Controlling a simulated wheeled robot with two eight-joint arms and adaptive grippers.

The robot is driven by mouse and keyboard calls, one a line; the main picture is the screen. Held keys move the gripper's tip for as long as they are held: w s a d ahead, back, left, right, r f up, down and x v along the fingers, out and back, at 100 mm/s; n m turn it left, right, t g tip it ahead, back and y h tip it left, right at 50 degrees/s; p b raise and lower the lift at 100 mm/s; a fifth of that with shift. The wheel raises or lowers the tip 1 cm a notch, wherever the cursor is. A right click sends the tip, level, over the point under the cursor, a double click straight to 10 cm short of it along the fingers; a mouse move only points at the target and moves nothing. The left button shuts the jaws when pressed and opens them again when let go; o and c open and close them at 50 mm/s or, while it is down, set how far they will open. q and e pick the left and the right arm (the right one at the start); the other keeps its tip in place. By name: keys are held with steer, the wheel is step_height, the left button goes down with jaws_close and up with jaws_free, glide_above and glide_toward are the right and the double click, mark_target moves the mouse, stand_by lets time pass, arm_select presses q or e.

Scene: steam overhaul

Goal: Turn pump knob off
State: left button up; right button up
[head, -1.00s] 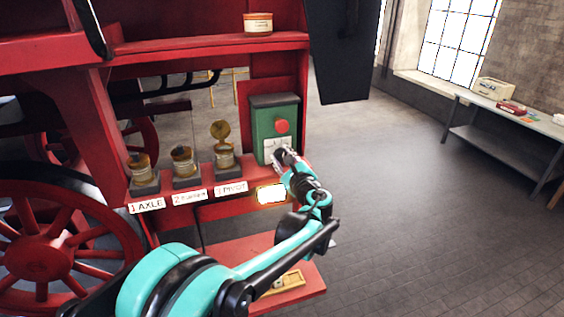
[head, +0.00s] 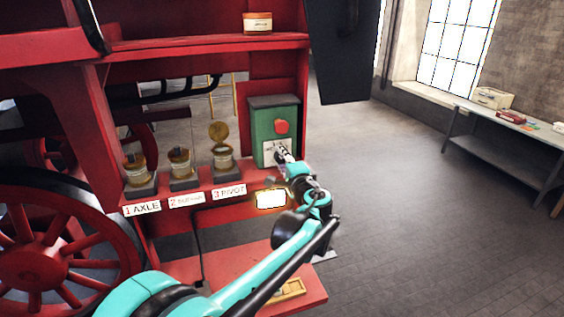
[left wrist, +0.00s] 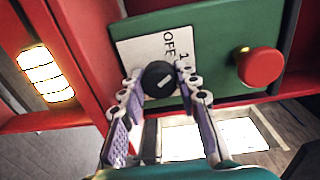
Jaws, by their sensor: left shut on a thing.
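The green pump box (head: 267,118) stands on the red ledge, with a red button (head: 281,126) on its front and a white label plate (head: 270,148) below. In the left wrist view the black round knob (left wrist: 159,79) sits on the white plate (left wrist: 136,56), which reads "OFF" and "1". A pale mark on the knob points aslant. My left gripper (head: 285,152) is at the plate in the head view. In the left wrist view its fingers (left wrist: 160,88) are on either side of the knob and shut on it. My right gripper is not in view.
Three brass oil cups stand left of the box, behind labels such as "1 AXLE" (head: 142,208) and "3 PIVOT" (head: 229,192). A lit panel (head: 270,199) is below the box. A tin (head: 257,23) sits on the upper shelf. Open floor lies to the right, before a workbench (head: 500,130).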

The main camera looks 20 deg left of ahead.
arm_select(q)
steer(key=n+b, duration=0.1)
steer(key=n, duration=0.4)
stand_by(0.7)
steer(key=o, duration=1.2)
steer(key=shift+c, duration=0.2)
steer(key=v, duration=1.2)
steer(key=shift+a, duration=0.1)
